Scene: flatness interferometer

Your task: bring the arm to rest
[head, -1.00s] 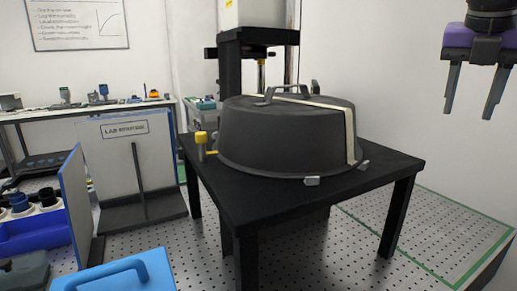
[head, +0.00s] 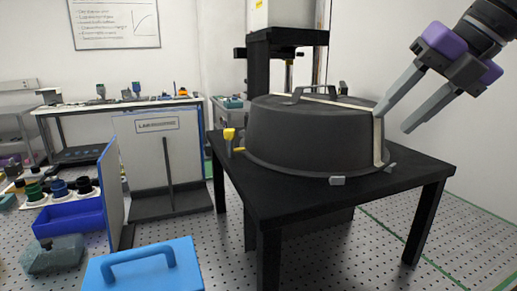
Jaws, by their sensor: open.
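My gripper (head: 392,120) is at the upper right in the head view, on a dark wrist with purple parts. Its two grey fingers point down and to the left and stand apart, with nothing between them. In the picture, the nearer fingertip overlaps the right edge of a large dark round cover (head: 310,135). I cannot tell whether they touch. The cover has a handle on top and a pale strap across it, and it sits on a black table (head: 270,200).
A yellow-topped fitting (head: 229,135) stands at the table's left edge. A black column instrument (head: 260,70) rises behind the cover. A blue lidded case (head: 145,268) is at the front left, with a blue bin (head: 70,220) beyond it. Perforated floor shows between them.

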